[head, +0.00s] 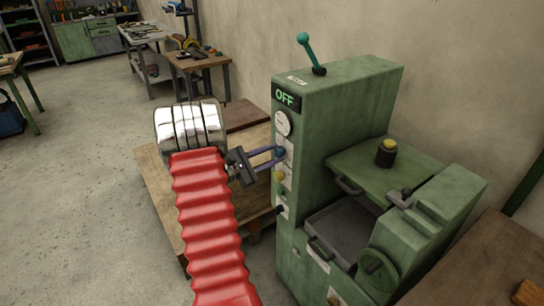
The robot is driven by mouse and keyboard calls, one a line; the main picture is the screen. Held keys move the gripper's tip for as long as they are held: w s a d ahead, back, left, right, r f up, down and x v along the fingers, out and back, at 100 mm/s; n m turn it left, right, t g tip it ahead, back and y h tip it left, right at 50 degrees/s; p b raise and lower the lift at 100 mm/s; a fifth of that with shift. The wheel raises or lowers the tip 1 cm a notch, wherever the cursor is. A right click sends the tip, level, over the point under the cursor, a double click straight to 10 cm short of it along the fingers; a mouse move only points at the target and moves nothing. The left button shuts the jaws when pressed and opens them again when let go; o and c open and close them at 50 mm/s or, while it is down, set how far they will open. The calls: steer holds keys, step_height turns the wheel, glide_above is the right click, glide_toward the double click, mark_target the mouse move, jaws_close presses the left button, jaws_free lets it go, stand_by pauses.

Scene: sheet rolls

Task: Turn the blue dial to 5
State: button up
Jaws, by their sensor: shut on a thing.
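The green machine (340,110) stands right of centre, with a narrow control panel on its left face. My gripper (279,158) reaches that panel from the left, its blue-violet fingers touching it below the round white gauge (283,123). It is shut on what appears to be the blue dial. The dial is largely hidden by the fingers and too small to make out, so its pointer and numbers cannot be read. A display (286,97) above the gauge reads OFF in green.
A yellow knob (279,175) sits just below my fingers on the panel. A teal-handled lever (308,50) rises from the machine's top. A wooden platform (160,200) lies low behind my arm.

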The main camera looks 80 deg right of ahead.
steer(key=shift+d+m, duration=0.1)
steer(key=shift+m, duration=1.1)
steer(key=o, duration=1)
steer(key=shift+o, duration=0.2)
steer(key=v, duration=1.4)
steer(key=shift+d, duration=0.1)
